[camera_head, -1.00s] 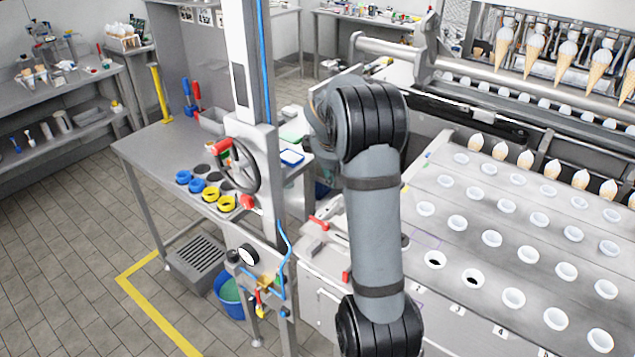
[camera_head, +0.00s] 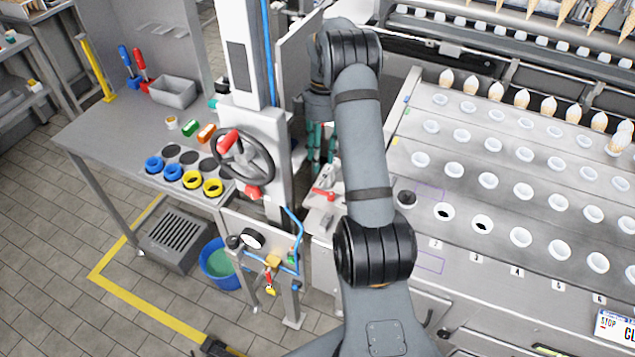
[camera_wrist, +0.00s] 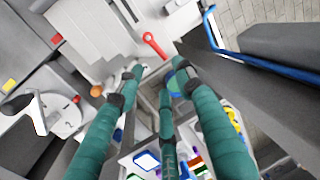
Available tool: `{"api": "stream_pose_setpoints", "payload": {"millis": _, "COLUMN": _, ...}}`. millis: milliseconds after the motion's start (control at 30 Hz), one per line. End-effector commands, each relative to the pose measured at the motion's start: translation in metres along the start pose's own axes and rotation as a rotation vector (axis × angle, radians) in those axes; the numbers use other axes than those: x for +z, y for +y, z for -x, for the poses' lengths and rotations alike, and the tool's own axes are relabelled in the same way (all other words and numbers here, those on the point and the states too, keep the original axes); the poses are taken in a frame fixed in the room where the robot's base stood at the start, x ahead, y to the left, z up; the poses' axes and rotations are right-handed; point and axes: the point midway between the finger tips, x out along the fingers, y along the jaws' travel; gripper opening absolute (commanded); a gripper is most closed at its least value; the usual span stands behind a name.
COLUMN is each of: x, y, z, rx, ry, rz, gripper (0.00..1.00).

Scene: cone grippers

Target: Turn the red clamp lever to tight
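The red clamp lever (camera_head: 323,194) sits on a pale metal fixture (camera_head: 318,222) between the handwheel column and the cone machine. In the wrist view the red lever (camera_wrist: 154,45) lies flat on a light surface, just beyond the fingertips. My gripper (camera_head: 318,155) has teal fingers and hangs pointing down behind and above the lever, partly hidden by the column and my arm. In the wrist view my gripper (camera_wrist: 158,82) shows three fingers spread apart with nothing between them. The fingers appear apart from the lever. Any tight mark is too small to read.
The column with a handwheel (camera_head: 241,157) and red handle stands left of the fixture. The cone machine's holed plate (camera_head: 500,180) is at right. A side table (camera_head: 105,135) with blue and yellow rings is at left.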

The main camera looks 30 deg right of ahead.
Motion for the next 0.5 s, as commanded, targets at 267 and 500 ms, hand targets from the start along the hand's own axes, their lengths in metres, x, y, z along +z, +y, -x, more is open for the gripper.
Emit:
{"api": "stream_pose_setpoints", "payload": {"millis": 267, "x": 0.001, "y": -0.003, "z": -0.047, "rx": -0.006, "ry": -0.003, "rz": -0.001, "gripper": 0.36}}
{"api": "stream_pose_setpoints", "payload": {"millis": 500, "x": 0.001, "y": -0.001, "z": -0.083, "rx": -0.002, "ry": -0.002, "rz": -0.001, "gripper": 0.36}}
